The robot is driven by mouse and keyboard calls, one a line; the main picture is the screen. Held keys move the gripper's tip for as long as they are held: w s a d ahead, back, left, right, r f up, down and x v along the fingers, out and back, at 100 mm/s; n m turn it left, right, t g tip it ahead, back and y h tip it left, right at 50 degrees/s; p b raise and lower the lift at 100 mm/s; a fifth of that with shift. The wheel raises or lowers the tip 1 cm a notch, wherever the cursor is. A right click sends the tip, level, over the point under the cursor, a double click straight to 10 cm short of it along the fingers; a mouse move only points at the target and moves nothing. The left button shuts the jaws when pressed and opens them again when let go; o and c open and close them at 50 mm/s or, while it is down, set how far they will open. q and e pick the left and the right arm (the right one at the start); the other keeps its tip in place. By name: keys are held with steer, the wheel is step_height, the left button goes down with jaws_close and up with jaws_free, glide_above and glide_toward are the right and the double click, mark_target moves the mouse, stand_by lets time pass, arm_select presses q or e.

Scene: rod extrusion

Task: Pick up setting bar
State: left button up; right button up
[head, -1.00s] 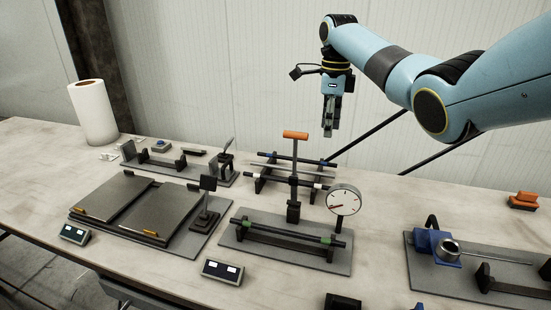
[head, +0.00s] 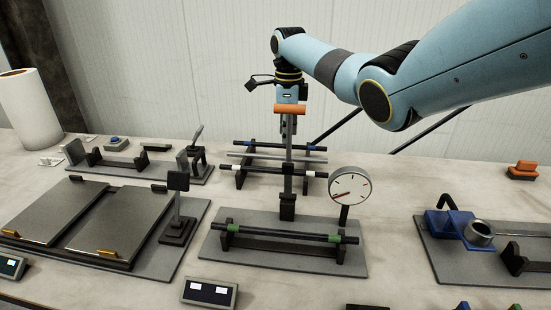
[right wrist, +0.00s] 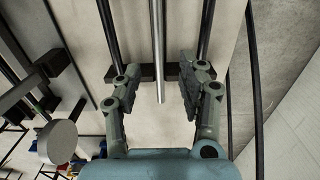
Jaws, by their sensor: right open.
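A plain silver bar (head: 255,156) lies on a dark rack between a black bar with blue bands (head: 268,146) and a black bar with white bands (head: 262,170). Which one is the setting bar is not marked. My right gripper (head: 289,130) hangs above the rack, partly hidden behind an orange-handled post. In the right wrist view, my right gripper (right wrist: 158,68) is open, its fingers on either side of the silver bar (right wrist: 158,40), whose end shows between them. The gap in height cannot be told. My left gripper is not in view.
The orange-handled post (head: 288,185) and a dial gauge (head: 350,186) stand in front of the rack. A fixture with a green-banded bar (head: 280,233) is nearer. Flat plates (head: 115,220) lie left, a blue clamp (head: 447,224) right. Bare table lies right of the rack.

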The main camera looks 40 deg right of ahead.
mark_target(276, 157)
steer(key=f, duration=0.6)
steer(key=shift+w+a+f, duration=0.15)
steer(key=shift+a+f, duration=0.1)
steer(key=shift+f, duration=0.05)
jaws_close()
